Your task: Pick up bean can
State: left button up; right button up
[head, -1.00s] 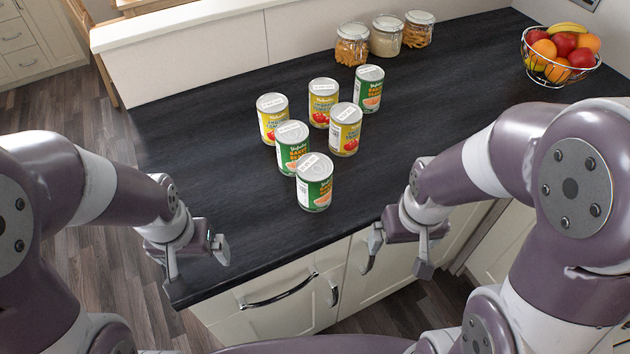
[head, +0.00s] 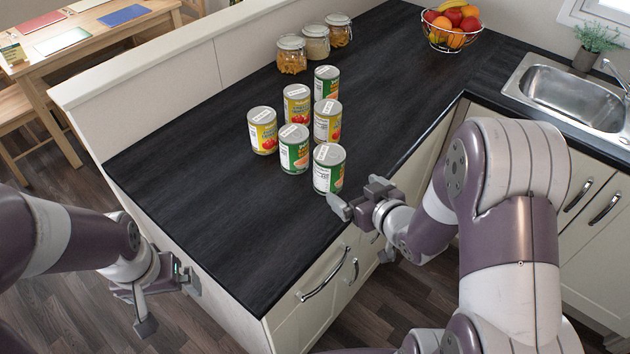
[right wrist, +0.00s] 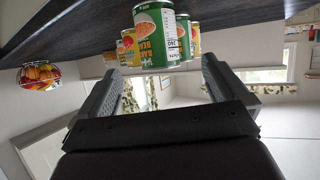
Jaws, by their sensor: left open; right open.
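Three green bean cans stand upright on the dark counter: the nearest (head: 328,172), one behind it to the left (head: 294,152) and one at the back (head: 327,82). Three yellow tomato cans (head: 263,132) stand among them. My right gripper (head: 356,196) is open and empty at the counter's front edge, just short of the nearest bean can. In the right wrist view, that green can (right wrist: 155,38) appears upside down beyond and between the two open fingers, with other cans partly hidden behind it. My left gripper (head: 168,303) is open and empty, left of the counter's end.
Several jars, including a pasta jar (head: 291,56), stand at the back against the low wall. A fruit basket (head: 452,27) and a sink (head: 575,92) are farther right. The left part of the counter (head: 205,195) is clear. A wooden table (head: 95,40) stands beyond.

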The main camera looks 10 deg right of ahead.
aim_at(337, 168)
jog(key=shift+t+y, duration=0.3)
jog(key=shift+t, duration=0.1)
jog(key=w, duration=0.4)
jog(key=shift+w+d+f, duration=0.15)
jog(key=shift+w+d, duration=0.1)
jog(key=shift+w, duration=0.05)
jog(key=w+a, duration=0.1)
jog(key=w+a+f, duration=0.1)
jog(key=w, duration=0.1)
jog(key=shift+w+p, duration=0.25)
jog(key=shift+p, duration=0.05)
jog(key=p+x, duration=0.1)
jog(key=x, duration=0.4)
jog(key=shift+d, duration=0.2)
jog(key=shift+w+a+f, duration=0.1)
jog(key=shift+w, duration=0.05)
jog(key=shift+c, duration=1.2)
pick_arm(q)
jog(key=shift+w+d+r, duration=0.3)
jog(key=shift+d+r, duration=0.4)
jog(key=shift+r, duration=0.15)
pick_arm(e)
jog(key=c, duration=1)
